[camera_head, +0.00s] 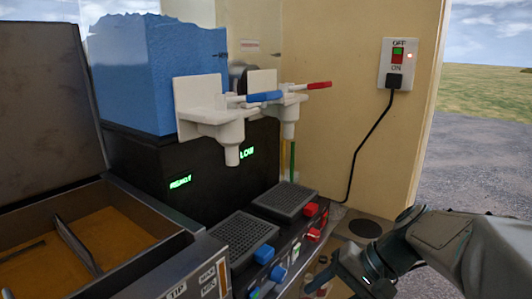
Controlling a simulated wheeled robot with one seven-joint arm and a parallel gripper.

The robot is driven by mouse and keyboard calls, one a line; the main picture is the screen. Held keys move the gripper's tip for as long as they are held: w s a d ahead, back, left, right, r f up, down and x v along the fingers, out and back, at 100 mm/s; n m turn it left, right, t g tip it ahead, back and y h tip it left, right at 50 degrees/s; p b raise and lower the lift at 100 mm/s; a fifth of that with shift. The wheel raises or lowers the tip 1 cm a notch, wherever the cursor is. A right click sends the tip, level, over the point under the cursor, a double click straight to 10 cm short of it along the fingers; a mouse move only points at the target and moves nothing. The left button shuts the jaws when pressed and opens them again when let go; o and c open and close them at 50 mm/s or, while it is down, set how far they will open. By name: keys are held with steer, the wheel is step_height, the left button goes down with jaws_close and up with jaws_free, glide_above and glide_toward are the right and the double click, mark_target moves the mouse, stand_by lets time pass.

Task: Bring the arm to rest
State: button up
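My arm enters at the lower right, and my gripper (340,278) hangs low in front of the counter's front right edge. Its fingers are dark and partly cut off by the bottom of the picture, so I cannot tell whether they are open or shut. I see nothing clearly held. Small coloured items show faintly just left of the fingers.
A slush machine (130,165) with blue slush (165,75) stands on the counter, with a blue lever (264,97) and a red lever (319,85). Left is a fryer (150,211) with its lid raised. A wall switch (399,64) has a cord (371,135). Open ground lies right.

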steer(key=s+d+r+n+t+h+p, duration=0.1)
steer(key=s+d+r+n+h+p, duration=0.2)
steer(key=p, duration=1)
steer(key=s+r+n+h, duration=0.1)
steer(key=s+r+h, duration=0.2)
steer(key=r+h, duration=0.2)
step_height(320, 180, up, 2)
steer(key=shift+s+r+t, duration=0.2)
steer(key=shift+s+t, duration=0.1)
